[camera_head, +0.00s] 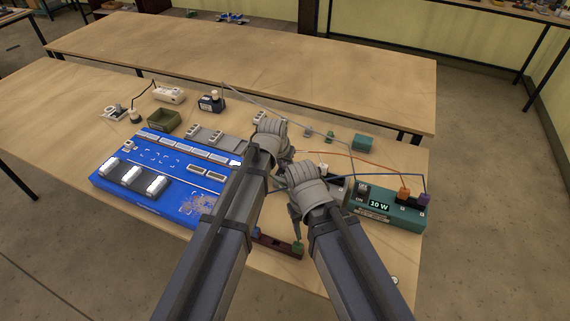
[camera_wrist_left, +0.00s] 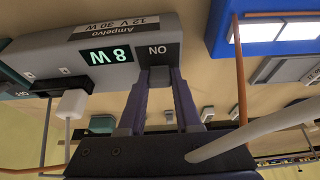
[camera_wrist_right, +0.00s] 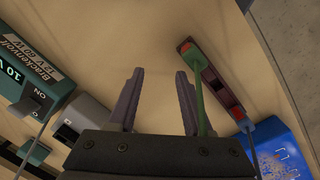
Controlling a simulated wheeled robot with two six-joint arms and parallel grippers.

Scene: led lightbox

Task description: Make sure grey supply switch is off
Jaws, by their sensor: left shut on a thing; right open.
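Beside the display is a dark switch plate (camera_wrist_left: 157,51) marked ON. My left gripper (camera_wrist_left: 160,78) is closed on the grey supply switch (camera_wrist_left: 160,74) at that plate. In the head view the supply (camera_head: 337,187) is mostly behind my right arm. My right gripper (camera_wrist_right: 157,80) is open and empty above the table.
A dark red strip (camera_wrist_right: 212,75) with a green plug lies near my right gripper. A blue lightbox board (camera_head: 150,183) fills the left. Loose cables cross the workspace.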

